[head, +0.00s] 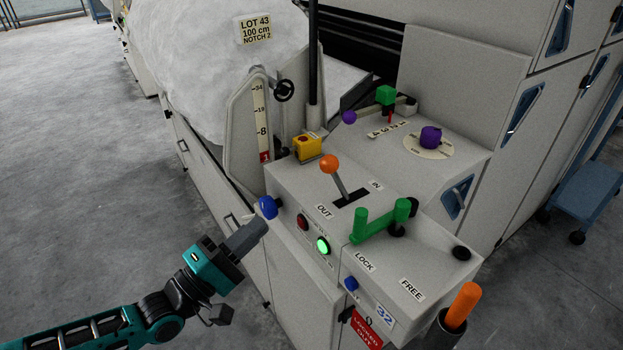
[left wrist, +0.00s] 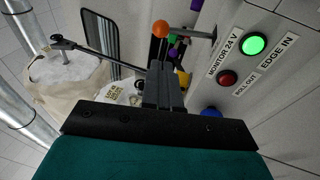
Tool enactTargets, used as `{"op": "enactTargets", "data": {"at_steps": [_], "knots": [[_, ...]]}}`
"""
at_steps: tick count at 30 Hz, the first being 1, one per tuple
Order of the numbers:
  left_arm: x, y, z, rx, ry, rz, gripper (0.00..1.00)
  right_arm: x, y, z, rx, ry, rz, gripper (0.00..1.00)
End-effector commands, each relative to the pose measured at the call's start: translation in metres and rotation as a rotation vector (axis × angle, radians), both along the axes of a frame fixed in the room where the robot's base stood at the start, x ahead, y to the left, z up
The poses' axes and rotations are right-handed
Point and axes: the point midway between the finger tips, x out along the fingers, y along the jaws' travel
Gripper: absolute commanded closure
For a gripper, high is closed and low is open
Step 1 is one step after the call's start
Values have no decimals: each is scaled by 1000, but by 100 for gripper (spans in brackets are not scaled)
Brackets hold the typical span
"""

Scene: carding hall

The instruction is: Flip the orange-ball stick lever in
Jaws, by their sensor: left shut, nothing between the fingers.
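The orange-ball stick lever (head: 329,165) stands on top of the grey control box (head: 300,190), its stick rising from a dark slot between the OUT label (head: 324,211) and the IN label (head: 376,186). The stick leans left, toward the OUT side. My left gripper (head: 262,222) is shut and empty, in front of the box's left side, close to a blue knob (head: 268,207) and lower than the ball. In the left wrist view the orange ball (left wrist: 160,28) shows just beyond the shut fingertips, apart from them. My right gripper is not in view.
A green handle (head: 375,222) stands right of the slot, beside LOCK and FREE labels. A lit green lamp (head: 322,245) and a red lamp (head: 303,222) are on the front. Open floor (head: 90,180) lies left.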

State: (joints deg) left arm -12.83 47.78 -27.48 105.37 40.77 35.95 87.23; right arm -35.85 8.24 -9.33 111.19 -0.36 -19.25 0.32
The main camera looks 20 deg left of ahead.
Motion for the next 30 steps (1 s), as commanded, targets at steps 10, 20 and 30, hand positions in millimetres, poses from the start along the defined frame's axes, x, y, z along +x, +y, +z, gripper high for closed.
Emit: {"op": "enactTargets", "data": {"at_steps": [10, 20, 30], "knots": [[6, -3, 2, 2, -4, 1, 100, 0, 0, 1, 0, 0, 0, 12], [56, -30, 20, 2, -7, 1, 100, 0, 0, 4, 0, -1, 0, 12], [106, -57, 36, 4, -3, 1, 100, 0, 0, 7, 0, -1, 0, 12]]}}
